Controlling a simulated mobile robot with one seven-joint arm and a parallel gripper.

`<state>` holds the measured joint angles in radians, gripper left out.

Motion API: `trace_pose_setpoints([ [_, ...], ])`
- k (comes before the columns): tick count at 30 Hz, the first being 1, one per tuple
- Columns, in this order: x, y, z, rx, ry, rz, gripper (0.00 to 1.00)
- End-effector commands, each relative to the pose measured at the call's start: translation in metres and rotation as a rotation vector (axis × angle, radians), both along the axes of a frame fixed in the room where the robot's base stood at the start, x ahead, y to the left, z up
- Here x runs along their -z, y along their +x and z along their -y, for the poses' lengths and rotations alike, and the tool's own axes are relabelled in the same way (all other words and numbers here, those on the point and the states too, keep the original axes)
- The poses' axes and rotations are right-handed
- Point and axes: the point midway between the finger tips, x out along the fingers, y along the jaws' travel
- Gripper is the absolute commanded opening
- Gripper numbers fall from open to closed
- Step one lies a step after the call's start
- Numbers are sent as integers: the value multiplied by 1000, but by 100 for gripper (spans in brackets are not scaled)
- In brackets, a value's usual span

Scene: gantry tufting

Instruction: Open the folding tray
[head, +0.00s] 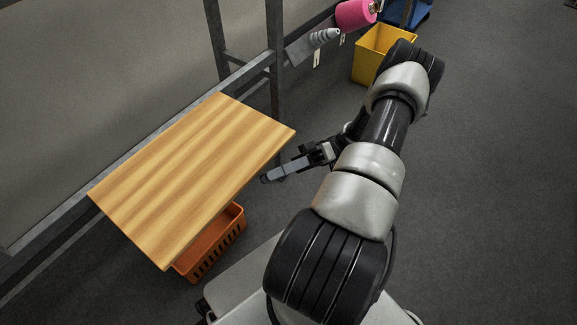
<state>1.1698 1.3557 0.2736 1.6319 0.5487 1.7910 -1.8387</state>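The folding tray (190,175) is a striped wooden board along the grey metal rail of the frame. It stands out from the rail over the floor and looks about level, though its exact tilt is hard to tell from above. Nothing lies on it. My gripper (268,178) is just off the tray's right edge, near its far right corner, with its grey fingers pointing left. A gap of floor shows between the fingers and the board in this view. No object shows in the gripper. The fingers overlap from this angle, so their opening is unclear.
An orange basket (224,243) stands on the floor, partly under the tray's near edge. The grey frame (276,85) rises behind. Floor at right is clear.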

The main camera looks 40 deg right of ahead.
Motion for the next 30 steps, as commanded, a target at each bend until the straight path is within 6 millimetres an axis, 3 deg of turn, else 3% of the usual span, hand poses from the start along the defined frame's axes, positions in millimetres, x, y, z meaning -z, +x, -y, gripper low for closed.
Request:
trace_pose_setpoints([
  [3, 6, -1, 21, 0, -1, 0, 17],
  [9, 9, -2, 38, 0, -1, 0, 17],
  [30, 3, 0, 39, -29, -33, -32, 17],
])
